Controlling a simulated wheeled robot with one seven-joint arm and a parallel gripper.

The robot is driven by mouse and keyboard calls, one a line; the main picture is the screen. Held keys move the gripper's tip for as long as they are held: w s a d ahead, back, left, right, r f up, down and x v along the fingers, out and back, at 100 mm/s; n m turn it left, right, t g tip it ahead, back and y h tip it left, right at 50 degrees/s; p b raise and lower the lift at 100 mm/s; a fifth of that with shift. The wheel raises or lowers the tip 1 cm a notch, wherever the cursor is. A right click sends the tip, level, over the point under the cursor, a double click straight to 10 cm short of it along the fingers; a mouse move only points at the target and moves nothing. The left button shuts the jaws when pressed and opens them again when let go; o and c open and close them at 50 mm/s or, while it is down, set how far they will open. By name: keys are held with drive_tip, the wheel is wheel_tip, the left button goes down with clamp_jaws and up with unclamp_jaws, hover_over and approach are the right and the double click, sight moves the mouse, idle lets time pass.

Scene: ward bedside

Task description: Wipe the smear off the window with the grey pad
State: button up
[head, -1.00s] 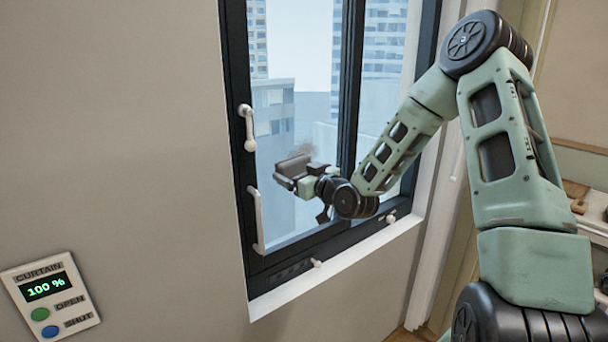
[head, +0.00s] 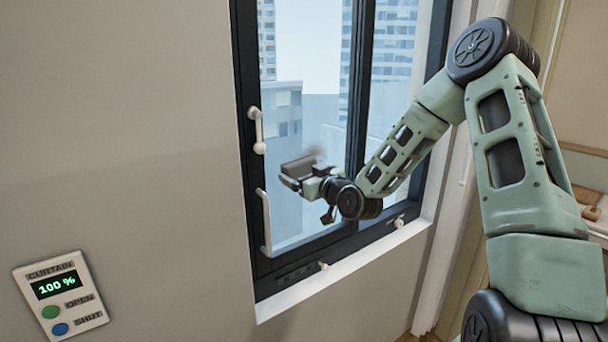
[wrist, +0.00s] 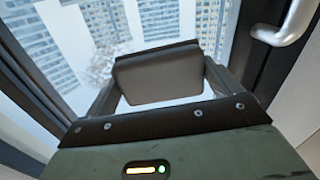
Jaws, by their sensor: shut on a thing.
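My gripper (head: 290,181) is shut on the grey pad (head: 298,166) in front of the left window pane (head: 305,105). In the wrist view the pad (wrist: 158,75) sits between the two fingers, its broad face toward the camera. The smear (head: 321,154) is a faint brownish-grey patch on the glass, just above and right of the pad. In the wrist view the smear (wrist: 103,66) shows as a mottled patch to the left of the pad, partly hidden behind it. I cannot tell whether the pad touches the glass.
The dark window frame has white handles (head: 257,130) (head: 265,222) on its left side. A white sill (head: 345,268) runs below. A curtain control panel (head: 61,296) reading 100 % is on the wall at lower left. Tall buildings stand outside.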

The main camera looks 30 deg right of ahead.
sight(331, 158)
drive_tip(key=shift+w, duration=0.8)
drive_tip(key=shift+d+b, duration=0.5)
drive_tip(key=shift+d, duration=1.2)
drive_tip(key=shift+w+d, duration=0.15)
drive_tip(key=shift+d, duration=1.75)
drive_tip(key=shift+w+d+b, duration=0.1)
drive_tip(key=shift+d+b, duration=0.65)
drive_tip(key=shift+d, duration=2.55)
